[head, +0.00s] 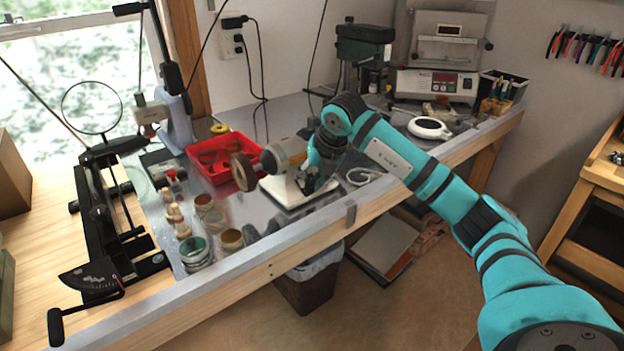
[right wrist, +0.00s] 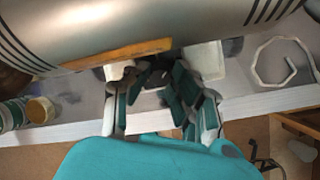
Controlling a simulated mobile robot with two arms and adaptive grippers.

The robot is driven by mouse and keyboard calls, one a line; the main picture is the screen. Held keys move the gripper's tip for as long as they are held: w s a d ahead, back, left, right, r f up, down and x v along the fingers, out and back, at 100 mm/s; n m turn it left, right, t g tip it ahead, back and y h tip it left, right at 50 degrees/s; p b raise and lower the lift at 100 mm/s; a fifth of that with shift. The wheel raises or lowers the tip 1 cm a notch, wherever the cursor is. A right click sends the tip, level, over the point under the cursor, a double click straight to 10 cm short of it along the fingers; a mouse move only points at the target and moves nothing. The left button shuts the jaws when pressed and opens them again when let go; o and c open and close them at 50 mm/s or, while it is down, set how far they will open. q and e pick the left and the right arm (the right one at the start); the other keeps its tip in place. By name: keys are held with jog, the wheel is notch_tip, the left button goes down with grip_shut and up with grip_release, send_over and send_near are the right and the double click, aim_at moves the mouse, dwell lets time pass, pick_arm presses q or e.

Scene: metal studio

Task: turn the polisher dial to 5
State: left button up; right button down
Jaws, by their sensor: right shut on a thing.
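The polisher (head: 285,153) is a grey motor on a white base, with a brown wheel (head: 243,172) at its left end. It stands on the metal bench top. My right gripper (head: 308,186) is low at the front of the polisher, below the motor body. In the right wrist view the silver motor body (right wrist: 150,28) fills the top, and my right gripper (right wrist: 155,92) is under it, shut on the dial. The dial is hidden by the fingers, and its setting cannot be read. My left gripper is not in view.
A red tray (head: 226,150) stands behind the polisher to the left. Several jars and small pots, including a green-rimmed jar (head: 196,252), stand left of it. A white cable coil (head: 363,176) lies to the right. The bench's wooden front edge (head: 270,272) runs close in front.

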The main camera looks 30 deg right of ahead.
jog(key=m, duration=0.4)
jog(key=shift+m+y, duration=0.3)
jog(key=shift+m, duration=1.1)
jog(key=c, duration=1.1)
grip_release()
jog(key=shift+r, duration=0.1)
jog(key=shift+c, duration=0.2)
jog(key=shift+d, duration=0.1)
jog(key=shift+r, duration=0.15)
jog(key=shift+s+r, duration=0.1)
jog(key=shift+r, duration=0.2)
jog(key=v, duration=0.7)
jog(key=shift+s, duration=0.2)
